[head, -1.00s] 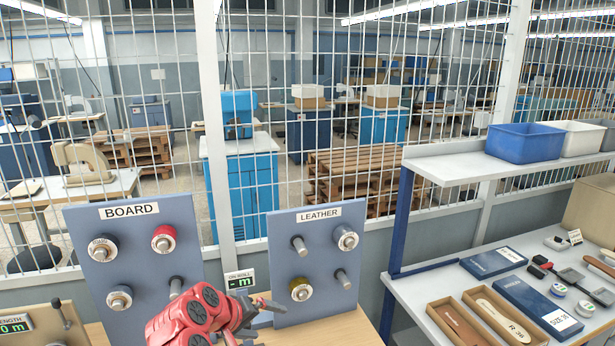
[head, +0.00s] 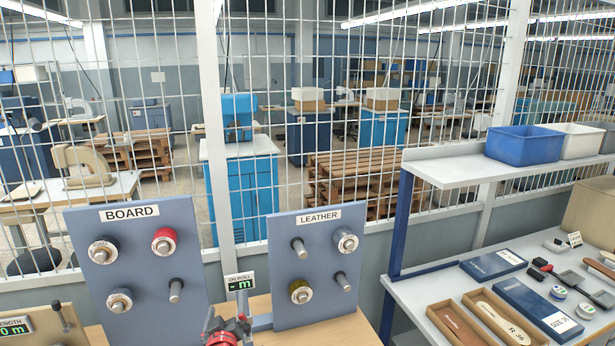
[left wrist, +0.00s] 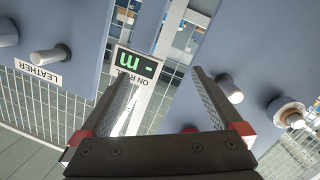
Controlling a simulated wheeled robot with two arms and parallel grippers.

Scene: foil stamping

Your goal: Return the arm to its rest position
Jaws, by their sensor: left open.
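My left gripper (head: 228,320) is low in the head view, in front of the gap between the two peg panels. The left wrist view shows its two fingers (left wrist: 163,85) spread apart with nothing between them. The small "ON ROLL" display (head: 239,283) with a green "- m" reading stands just beyond; in the left wrist view the display (left wrist: 137,64) appears upside down. My right gripper is not in view.
The BOARD panel (head: 137,220) holds three rolls and one bare peg. The LEATHER panel (head: 318,220) holds two rolls and two bare pegs. A shelf (head: 430,170) with bins and a grey bench (head: 450,270) with boxes and tools stand at right. A wire fence is behind.

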